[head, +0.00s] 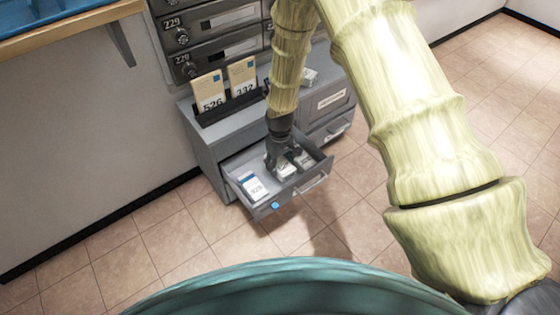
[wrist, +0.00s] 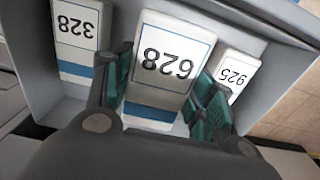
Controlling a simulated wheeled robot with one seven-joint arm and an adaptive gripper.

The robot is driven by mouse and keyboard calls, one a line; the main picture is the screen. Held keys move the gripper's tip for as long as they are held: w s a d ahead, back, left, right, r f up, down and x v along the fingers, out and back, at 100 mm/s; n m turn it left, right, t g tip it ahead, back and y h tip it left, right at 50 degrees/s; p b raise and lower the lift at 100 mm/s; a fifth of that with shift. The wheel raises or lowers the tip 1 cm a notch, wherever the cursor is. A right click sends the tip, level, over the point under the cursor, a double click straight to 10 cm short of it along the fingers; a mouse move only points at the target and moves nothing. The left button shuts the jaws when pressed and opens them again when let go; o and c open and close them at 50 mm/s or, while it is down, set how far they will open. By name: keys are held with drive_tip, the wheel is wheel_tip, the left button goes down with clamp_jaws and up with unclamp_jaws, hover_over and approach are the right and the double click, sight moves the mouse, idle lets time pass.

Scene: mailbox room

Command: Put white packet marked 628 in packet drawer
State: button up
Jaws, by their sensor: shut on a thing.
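The white packet marked 628 (wrist: 165,65) has a blue stripe and sits between my gripper's two green-padded fingers in the wrist view. My gripper (wrist: 165,97) is shut on it. In the head view my gripper (head: 283,160) reaches down into the open grey drawer (head: 312,180); the wrist view shows the drawer's grey wall (wrist: 285,75) around the packet. Whether the packet touches the drawer floor cannot be told. In the drawer, a white packet marked 328 (wrist: 78,30) lies on one side of the held packet and one marked 925 (wrist: 236,72) on the other.
Tan packets marked 526 (head: 208,92) and 332 (head: 242,76) stand in a black rack on the grey cabinet. A closed, labelled drawer (head: 327,102) is at the right. Numbered mailboxes (head: 215,45) rise behind. A wooden shelf (head: 60,30) is at upper left. Tiled floor lies clear in front.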

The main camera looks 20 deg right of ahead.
drive_tip(key=shift+w+a+f+b, duration=0.1)
drive_tip(key=shift+w+f+b, duration=0.1)
drive_tip(key=shift+f, duration=0.6)
drive_tip(key=shift+w+f+b, duration=0.1)
drive_tip(key=shift+f+b, duration=0.15)
drive_tip(key=shift+f, duration=0.5)
drive_tip(key=shift+w+a+f+b, duration=0.1)
drive_tip(key=shift+f+b, duration=0.1)
drive_tip(key=shift+f, duration=0.6)
drive_tip(key=o, duration=1.2)
drive_tip(key=shift+r, duration=0.1)
wheel_tip(320, 180, up, 12)
drive_tip(key=shift+f, duration=0.1)
